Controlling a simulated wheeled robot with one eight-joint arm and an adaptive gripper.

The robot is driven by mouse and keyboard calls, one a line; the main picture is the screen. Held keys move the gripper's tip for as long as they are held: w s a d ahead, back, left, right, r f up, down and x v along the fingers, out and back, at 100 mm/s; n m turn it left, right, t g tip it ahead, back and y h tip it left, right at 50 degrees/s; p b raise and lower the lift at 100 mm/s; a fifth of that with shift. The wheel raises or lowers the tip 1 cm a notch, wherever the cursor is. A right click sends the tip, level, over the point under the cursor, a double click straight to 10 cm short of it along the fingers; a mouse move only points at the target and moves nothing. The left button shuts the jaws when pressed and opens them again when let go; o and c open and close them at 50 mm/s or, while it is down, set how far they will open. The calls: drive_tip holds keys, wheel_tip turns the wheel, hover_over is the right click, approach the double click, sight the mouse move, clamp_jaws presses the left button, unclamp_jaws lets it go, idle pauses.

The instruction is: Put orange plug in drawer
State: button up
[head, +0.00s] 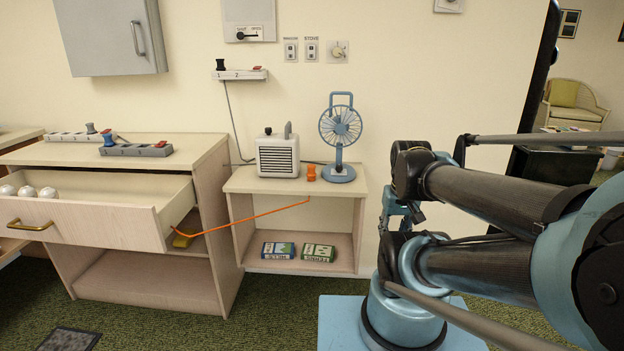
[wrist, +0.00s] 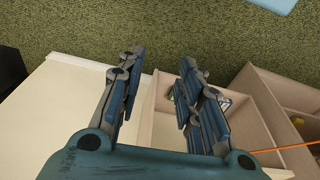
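The orange plug (head: 311,173) stands on top of the small wooden shelf unit (head: 240,182), between the grey heater and the blue fan. An orange cord (head: 250,218) runs from the unit's top edge left to a yellow item (head: 182,240) under the drawer. The drawer (head: 85,222) of the left cabinet is pulled open and holds several white balls (head: 28,191). My gripper (wrist: 160,65) is open, with nothing between its fingers in the wrist view. In the head view my arm largely hides it, right of the shelf unit. The plug is not recognisable in the wrist view.
A heater (head: 278,156) and a fan (head: 340,140) flank the plug closely. Two packets (head: 318,253) lie on the lower shelf. Power strips (head: 136,150) lie on the cabinet top above the drawer. A wall cabinet (head: 110,35) hangs above.

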drive_tip(key=o, duration=0.3)
drive_tip(key=shift+o, duration=1)
drive_tip(key=shift+a+r+n, duration=0.15)
drive_tip(key=shift+r, duration=0.35)
drive_tip(key=shift+a+r+n, duration=0.15)
drive_tip(key=shift+r, duration=0.3)
wheel_tip(320, 180, up, 14)
drive_tip(key=n+y, duration=0.4)
drive_tip(key=n, duration=0.6)
hover_over(313, 166)
drive_tip(key=s+d, duration=0.3)
drive_tip(key=d, duration=0.2)
drive_tip(key=shift+t+h, duration=0.3)
drive_tip(key=x, duration=1)
drive_tip(key=shift+s+a+f, duration=0.1)
drive_tip(key=shift+a+f, duration=0.2)
drive_tip(key=shift+a, duration=0.05)
drive_tip(key=shift+a+x, duration=0.1)
drive_tip(key=shift+x, duration=1.35)
drive_tip(key=shift+a+x, duration=0.15)
drive_tip(key=shift+x, duration=1.25)
